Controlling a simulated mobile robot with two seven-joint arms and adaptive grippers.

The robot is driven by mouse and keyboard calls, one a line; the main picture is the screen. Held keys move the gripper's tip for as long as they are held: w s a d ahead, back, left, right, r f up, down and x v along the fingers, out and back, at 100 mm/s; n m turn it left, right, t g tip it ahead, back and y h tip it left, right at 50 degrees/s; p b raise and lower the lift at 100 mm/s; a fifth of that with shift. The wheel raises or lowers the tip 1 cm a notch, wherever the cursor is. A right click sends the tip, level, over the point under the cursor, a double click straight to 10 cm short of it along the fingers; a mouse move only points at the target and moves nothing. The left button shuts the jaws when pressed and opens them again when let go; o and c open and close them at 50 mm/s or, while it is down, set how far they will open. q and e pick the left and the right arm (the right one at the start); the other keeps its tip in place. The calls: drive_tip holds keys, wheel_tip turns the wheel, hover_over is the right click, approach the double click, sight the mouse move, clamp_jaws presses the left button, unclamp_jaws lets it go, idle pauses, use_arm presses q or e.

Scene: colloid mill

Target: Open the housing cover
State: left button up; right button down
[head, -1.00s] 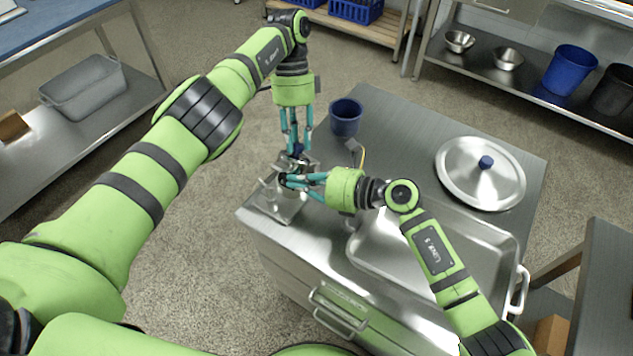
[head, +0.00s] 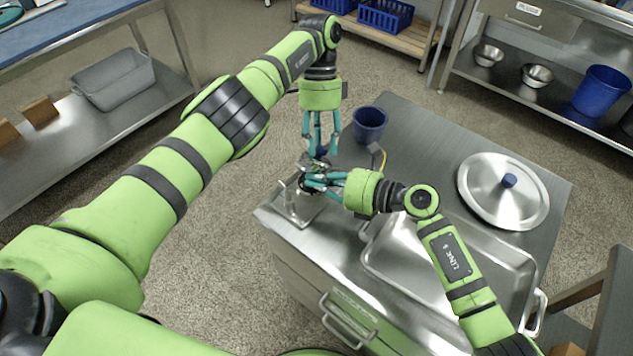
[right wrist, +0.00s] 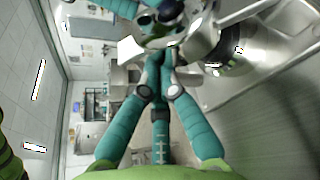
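The colloid mill's metal body (head: 303,206) stands at the near left corner of the steel table. My left gripper (head: 320,148) points down over it, with its teal fingers around a dark blue knob (head: 321,152); whether they grip it is unclear. My right gripper (head: 310,183) reaches in from the right at the mill's upper metal parts, just below the left fingertips. In the right wrist view, the right gripper's fingertips (right wrist: 160,56) come together beside shiny metal parts (right wrist: 200,42), with nothing clearly between them. The housing cover is mostly hidden by the fingers.
A dark blue cup (head: 369,124) stands behind the mill, near my left gripper. A large steel tray (head: 400,268) and a round lid with a blue knob (head: 490,205) lie to the right. The table top between cup and lid is clear.

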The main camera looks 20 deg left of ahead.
use_arm(q)
drive_tip(key=shift+s, duration=0.1)
use_arm(e)
drive_tip(key=shift+w+d+r, duration=0.1)
drive_tip(key=shift+w+d, duration=0.05)
drive_tip(key=shift+w, duration=0.1)
